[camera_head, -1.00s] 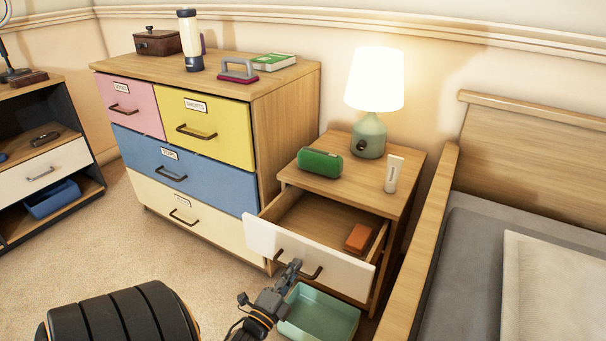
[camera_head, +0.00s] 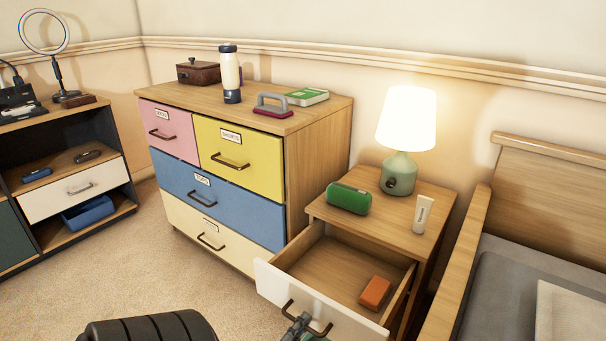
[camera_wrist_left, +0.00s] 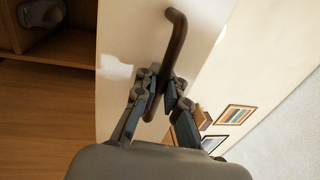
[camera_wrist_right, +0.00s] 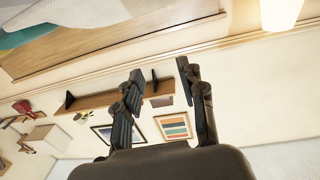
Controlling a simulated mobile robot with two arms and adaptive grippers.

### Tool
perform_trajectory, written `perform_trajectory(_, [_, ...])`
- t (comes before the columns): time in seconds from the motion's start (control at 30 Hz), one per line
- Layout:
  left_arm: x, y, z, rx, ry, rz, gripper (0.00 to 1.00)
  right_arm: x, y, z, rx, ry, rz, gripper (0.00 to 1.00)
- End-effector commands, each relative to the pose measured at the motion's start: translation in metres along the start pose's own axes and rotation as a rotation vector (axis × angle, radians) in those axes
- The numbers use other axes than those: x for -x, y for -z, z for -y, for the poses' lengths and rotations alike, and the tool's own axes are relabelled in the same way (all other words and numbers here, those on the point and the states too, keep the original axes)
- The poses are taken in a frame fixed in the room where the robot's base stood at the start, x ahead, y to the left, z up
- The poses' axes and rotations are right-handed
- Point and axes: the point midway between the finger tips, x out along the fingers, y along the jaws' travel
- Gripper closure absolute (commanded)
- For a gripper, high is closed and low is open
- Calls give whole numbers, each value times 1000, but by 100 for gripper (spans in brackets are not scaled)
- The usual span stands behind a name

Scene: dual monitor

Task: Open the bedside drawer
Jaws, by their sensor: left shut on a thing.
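The bedside drawer (camera_head: 340,318) is pulled well out of the bedside cabinet (camera_head: 390,212), and its inside shows in the head view. An orange box (camera_head: 375,292) lies in it. The drawer's dark bar handle (camera_wrist_left: 176,45) is on the white front and also shows in the head view (camera_head: 322,330). My left gripper (camera_wrist_left: 162,92) is shut on the handle, with a finger on either side of it; in the head view it is at the bottom edge (camera_head: 298,326). My right gripper (camera_wrist_right: 168,82) is open and empty, away from the drawer; it shows only in the right wrist view.
A green case (camera_head: 348,198), a lit lamp (camera_head: 400,172) and a white tube (camera_head: 423,214) stand on the cabinet. A dresser (camera_head: 318,160) is to its left, a bed (camera_head: 465,255) close on its right. Open carpet (camera_head: 190,280) lies in front of the dresser.

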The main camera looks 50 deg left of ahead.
Motion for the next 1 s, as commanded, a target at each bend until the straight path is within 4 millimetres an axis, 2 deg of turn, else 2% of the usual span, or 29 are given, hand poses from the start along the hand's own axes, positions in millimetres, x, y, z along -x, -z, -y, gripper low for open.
perform_trajectory(0.03, [1, 0, -3, 0, -7, 0, 88, 0, 0, 0, 0, 0, -1, 60])
perform_trajectory(0.13, [1, 0, -2, 0, -6, 0, 68, 0, 0, 0, 0, 0, -1, 60])
perform_trajectory(0.43, [1, 0, -1, 0, -3, 0, 67, 0, 0, 0, 0, 0, 0, 60])
perform_trajectory(0.53, [7, 0, -2, 0, -5, 1, 67, 0, 0, 0, 0, 0, 1, 60])
perform_trajectory(0.67, [26, 0, -2, 0, -7, 1, 67, 0, 0, 0, 0, 0, 0, 60])
perform_trajectory(1.0, [96, 0, -2, -1, -7, 1, 67, 0, 0, 0, 0, 0, -1, 60])
